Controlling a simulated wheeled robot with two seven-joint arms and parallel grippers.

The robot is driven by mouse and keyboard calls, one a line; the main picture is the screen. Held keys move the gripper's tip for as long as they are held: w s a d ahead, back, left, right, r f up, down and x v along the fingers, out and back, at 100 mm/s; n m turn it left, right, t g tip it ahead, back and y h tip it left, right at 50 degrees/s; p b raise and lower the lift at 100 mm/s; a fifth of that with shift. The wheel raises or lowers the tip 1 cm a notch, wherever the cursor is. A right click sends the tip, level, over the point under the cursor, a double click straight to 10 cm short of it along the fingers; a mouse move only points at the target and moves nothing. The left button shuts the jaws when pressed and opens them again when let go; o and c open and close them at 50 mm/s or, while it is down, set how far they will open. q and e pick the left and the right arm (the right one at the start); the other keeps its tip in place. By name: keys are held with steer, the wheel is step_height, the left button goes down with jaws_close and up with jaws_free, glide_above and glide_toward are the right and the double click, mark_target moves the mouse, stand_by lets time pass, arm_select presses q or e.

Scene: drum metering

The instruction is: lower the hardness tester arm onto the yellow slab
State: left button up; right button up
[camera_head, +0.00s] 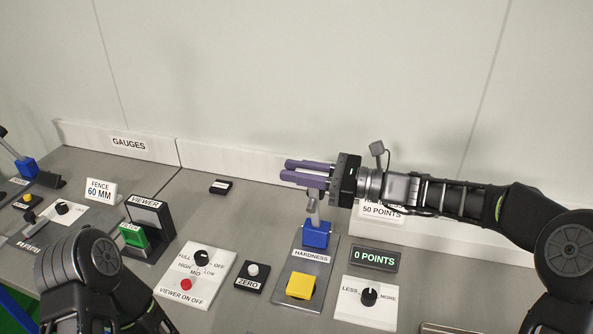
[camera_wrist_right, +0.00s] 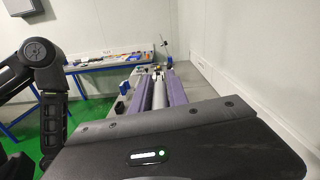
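The hardness tester has a grey base plate (camera_head: 283,275) marked HARDNESS, a blue block (camera_head: 316,235) and a metal arm (camera_head: 312,211) that stands raised from the block. The yellow slab (camera_head: 300,286) lies on the plate in front of the block, clear of the arm. My right gripper (camera_head: 287,171) reaches in from the right, its purple fingers level with and over the arm's upper end, which they partly hide. In the right wrist view a grey cylinder (camera_wrist_right: 158,94) shows between the fingers; I cannot tell if they grip it. My left gripper is out of view.
A 0 POINTS display (camera_head: 374,257) and a LESS/MORE dial panel (camera_head: 367,303) stand right of the tester. A ZERO button box (camera_head: 252,276) and a viewer switch panel (camera_head: 196,283) are to its left. A low back wall (camera_head: 235,160) runs behind. My left arm covers the front left.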

jaws_close()
stand_by(1.0)
